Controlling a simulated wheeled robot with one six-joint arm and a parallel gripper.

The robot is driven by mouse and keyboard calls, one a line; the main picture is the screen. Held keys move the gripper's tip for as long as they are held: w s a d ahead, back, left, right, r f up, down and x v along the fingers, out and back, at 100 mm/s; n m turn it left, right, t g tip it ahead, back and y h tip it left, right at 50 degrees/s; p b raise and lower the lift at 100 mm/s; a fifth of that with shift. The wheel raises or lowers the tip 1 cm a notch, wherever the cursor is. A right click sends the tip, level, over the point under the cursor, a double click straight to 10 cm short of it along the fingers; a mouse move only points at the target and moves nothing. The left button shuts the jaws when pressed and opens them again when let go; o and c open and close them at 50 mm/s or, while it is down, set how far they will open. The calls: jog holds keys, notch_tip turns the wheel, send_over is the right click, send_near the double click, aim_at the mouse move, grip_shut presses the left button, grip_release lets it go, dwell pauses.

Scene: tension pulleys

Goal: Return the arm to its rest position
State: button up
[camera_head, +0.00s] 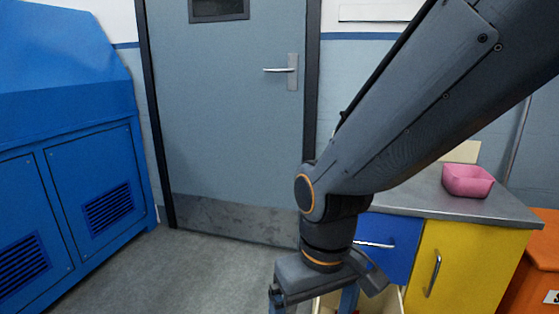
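My arm comes in from the upper right and bends down at a joint with an orange ring. My gripper (313,300) hangs at the bottom edge of the view, pointing down. Its two fingers stand apart with a gap between them. I see nothing held in the visible part of the gap. The fingertips are cut off by the lower edge of the frame.
A blue machine (70,150) stands at left. A closed grey door (235,120) is behind. At right, a grey counter (500,212) with blue and yellow fronts holds a pink bin (467,182). A cream container (328,304) shows partly below my gripper. Floor at left centre is clear.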

jog(key=s+d+r+m+p, duration=0.1)
jog(key=d+r+m+p, duration=0.3)
jog(key=d+r+p, duration=0.9)
notch_tip(320, 180, up, 4)
jog(key=p, duration=0.7)
jog(key=shift+s+d+m, duration=0.2)
jog(key=shift+d+m, duration=0.1)
jog(key=shift+d, duration=0.05)
jog(key=shift+c, duration=0.4)
